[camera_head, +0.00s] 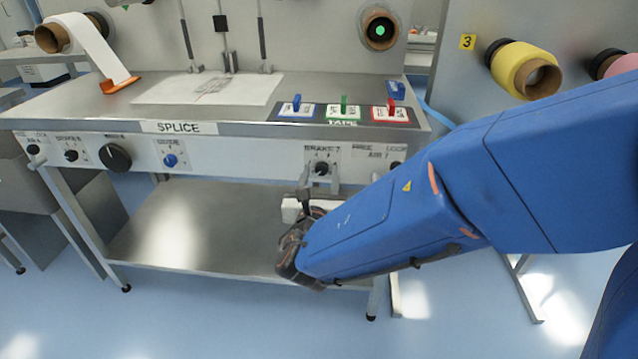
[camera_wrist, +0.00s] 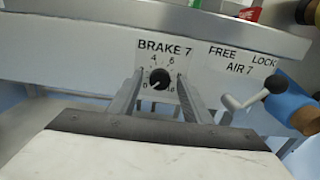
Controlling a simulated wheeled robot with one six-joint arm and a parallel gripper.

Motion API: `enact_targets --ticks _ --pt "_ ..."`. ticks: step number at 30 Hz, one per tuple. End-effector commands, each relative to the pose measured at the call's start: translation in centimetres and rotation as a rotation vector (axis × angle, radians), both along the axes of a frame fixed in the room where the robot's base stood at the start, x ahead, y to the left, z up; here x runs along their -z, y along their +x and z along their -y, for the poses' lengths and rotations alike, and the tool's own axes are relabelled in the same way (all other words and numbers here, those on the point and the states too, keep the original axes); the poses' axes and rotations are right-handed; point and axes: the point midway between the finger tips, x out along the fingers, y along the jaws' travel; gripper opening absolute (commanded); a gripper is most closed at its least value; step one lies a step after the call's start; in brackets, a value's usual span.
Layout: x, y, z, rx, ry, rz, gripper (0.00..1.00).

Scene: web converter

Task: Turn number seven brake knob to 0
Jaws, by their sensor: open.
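The brake 7 knob (camera_wrist: 160,78) is a small black round knob on the white front panel, under the label "BRAKE 7". Its dial has numbers around it, with 0 at the lower left. I cannot tell for sure which number it points to. It also shows in the head view (camera_head: 321,168). My gripper (camera_wrist: 160,88) is open, with one finger to the left of the knob and one to the right. It faces the panel straight on. I cannot tell whether the fingers reach around the knob or stop just in front of it.
Right of the knob is the air 7 lever (camera_wrist: 252,98), labelled free and lock, close to my right finger. To the left on the panel are a blue guide knob (camera_head: 170,160) and a larger black knob (camera_head: 115,157). The steel table edge (camera_head: 230,128) overhangs above the panel.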

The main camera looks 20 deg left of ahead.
Motion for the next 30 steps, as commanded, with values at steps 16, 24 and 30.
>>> enact_targets --ticks 16,24,30 --pt "0.0 -7.6 1.7 -0.004 0.000 0.000 0.44" --pt "0.0 -11.7 2.7 -0.004 0.000 0.000 0.44" --pt "0.0 -14.4 3.4 -0.004 0.000 -0.001 0.44"
